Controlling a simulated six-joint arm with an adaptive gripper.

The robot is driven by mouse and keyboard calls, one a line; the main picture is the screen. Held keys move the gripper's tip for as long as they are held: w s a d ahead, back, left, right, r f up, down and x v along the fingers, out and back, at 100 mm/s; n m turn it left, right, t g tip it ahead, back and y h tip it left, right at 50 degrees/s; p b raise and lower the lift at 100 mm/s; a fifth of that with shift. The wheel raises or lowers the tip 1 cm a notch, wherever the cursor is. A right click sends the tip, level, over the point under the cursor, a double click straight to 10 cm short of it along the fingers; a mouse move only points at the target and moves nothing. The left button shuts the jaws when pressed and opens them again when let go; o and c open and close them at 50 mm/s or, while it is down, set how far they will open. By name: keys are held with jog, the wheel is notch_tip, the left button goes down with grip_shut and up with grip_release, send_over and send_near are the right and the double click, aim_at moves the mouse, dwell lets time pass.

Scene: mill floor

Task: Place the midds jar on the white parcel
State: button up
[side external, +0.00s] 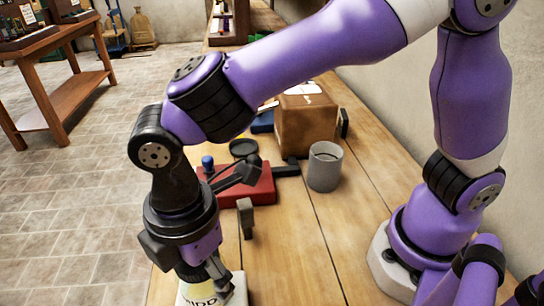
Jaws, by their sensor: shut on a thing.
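A pale thing with dark lettering that reads "MIDD" (199,301), which looks like the midds jar, shows at the bottom edge of the view, cut off by the frame. My gripper (212,278) points down and is shut on it. The arm and gripper hide its upper part. I cannot tell whether it is lifted or what lies under it.
A grey cup (325,167) stands right of a red device (262,188) with a dark arm on the wooden bench (290,250). A small dark upright block (245,218) stands nearer. The bench's front middle is clear. A wooden table (62,75) stands at the far left.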

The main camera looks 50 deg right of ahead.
jog(key=o, duration=1.4)
jog(key=shift+f, duration=0.15)
jog(key=shift+c, duration=0.2)
jog(key=shift+r, duration=0.45)
jog(key=r, duration=1.1)
jog(key=shift+w+d+r, duration=0.2)
jog(key=shift+d+r, duration=0.05)
jog(key=shift+d, duration=0.15)
jog(key=s+d+f+m+t, duration=0.1)
jog(key=d+f+m+t, duration=0.1)
jog(key=d+m, duration=0.7)
jog(key=s+d+f+m+t, duration=0.1)
jog(key=d+m+t, duration=0.2)
jog(key=d+m, duration=0.6)
jog(key=d, duration=0.6)
jog(key=shift+f+t, duration=0.3)
jog(key=shift+f, duration=0.05)
